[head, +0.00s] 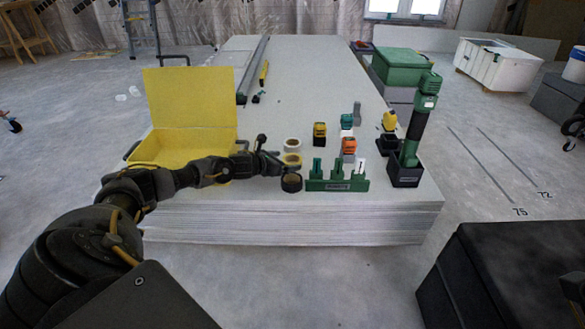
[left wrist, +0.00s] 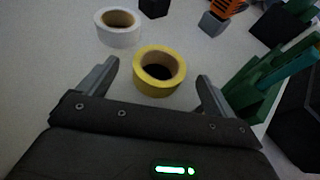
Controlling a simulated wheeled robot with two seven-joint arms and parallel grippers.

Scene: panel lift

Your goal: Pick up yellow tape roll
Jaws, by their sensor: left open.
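The yellow tape roll (head: 292,159) lies flat on the stacked panels, between a white roll behind it and a black roll in front. In the left wrist view the yellow tape roll (left wrist: 159,70) sits ahead of and between the two fingertips, apart from both. My left gripper (head: 272,165) reaches in from the left, just beside the roll, open and empty. In the left wrist view my left gripper (left wrist: 157,72) shows both fingers spread.
A white tape roll (head: 292,145) and a black tape roll (head: 291,183) are close by. A green holder (head: 337,185) stands to the right. An open yellow case (head: 190,110) is behind my left arm. The panel stack's (head: 310,110) middle is mostly clear.

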